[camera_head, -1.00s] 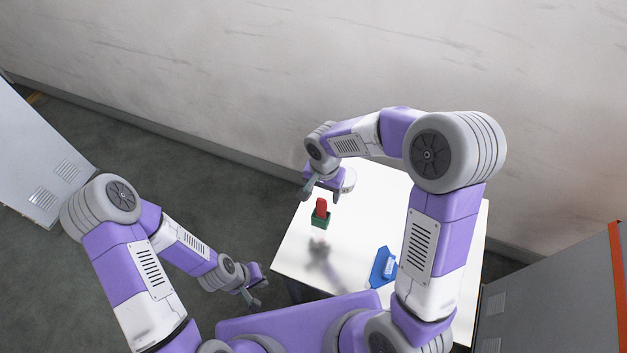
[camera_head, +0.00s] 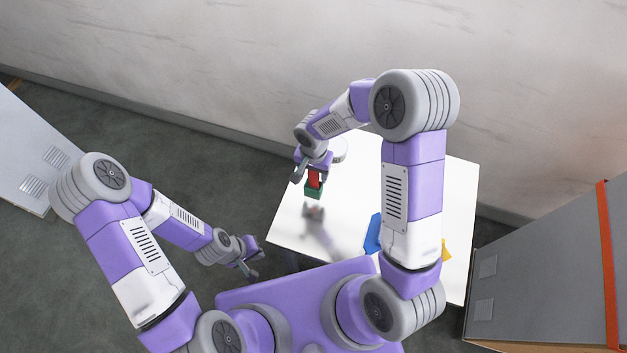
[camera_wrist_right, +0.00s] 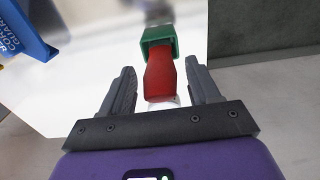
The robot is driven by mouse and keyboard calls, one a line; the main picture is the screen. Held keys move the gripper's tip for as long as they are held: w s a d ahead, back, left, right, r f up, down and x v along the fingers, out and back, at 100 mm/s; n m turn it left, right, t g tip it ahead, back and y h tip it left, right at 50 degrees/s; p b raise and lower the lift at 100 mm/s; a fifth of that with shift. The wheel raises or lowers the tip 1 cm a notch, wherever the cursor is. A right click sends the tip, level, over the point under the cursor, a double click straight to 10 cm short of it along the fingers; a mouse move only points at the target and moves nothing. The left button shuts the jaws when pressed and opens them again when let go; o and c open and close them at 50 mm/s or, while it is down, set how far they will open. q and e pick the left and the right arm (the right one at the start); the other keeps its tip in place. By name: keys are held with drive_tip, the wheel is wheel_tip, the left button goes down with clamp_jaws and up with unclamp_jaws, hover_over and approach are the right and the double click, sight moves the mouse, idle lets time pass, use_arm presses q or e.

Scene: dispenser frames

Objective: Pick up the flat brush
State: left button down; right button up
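A red upright piece (camera_head: 314,179) with a green block (camera_head: 314,194) at its base stands on the white table (camera_head: 290,235). It seems to be the flat brush, but its bristles are not clear to me. My right gripper (camera_head: 310,177) is at the red part. In the right wrist view, the red part (camera_wrist_right: 159,76) lies between the two open fingers with a gap on each side, and the green block (camera_wrist_right: 159,42) is beyond the fingertips. My left gripper (camera_head: 256,261) is open and empty, left of the table and away from the piece.
A blue item (camera_head: 373,235) lies on the table, partly hidden by my right arm; it also shows in the right wrist view (camera_wrist_right: 22,30). A yellow item (camera_head: 446,250) is at the right. A white round thing (camera_head: 338,150) is behind my right gripper. A grey cabinet (camera_head: 540,275) stands right.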

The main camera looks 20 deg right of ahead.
drive_tip(key=c, duration=0.9)
drive_tip(key=shift+c, duration=0.2)
drive_tip(key=shift+r, duration=0.2)
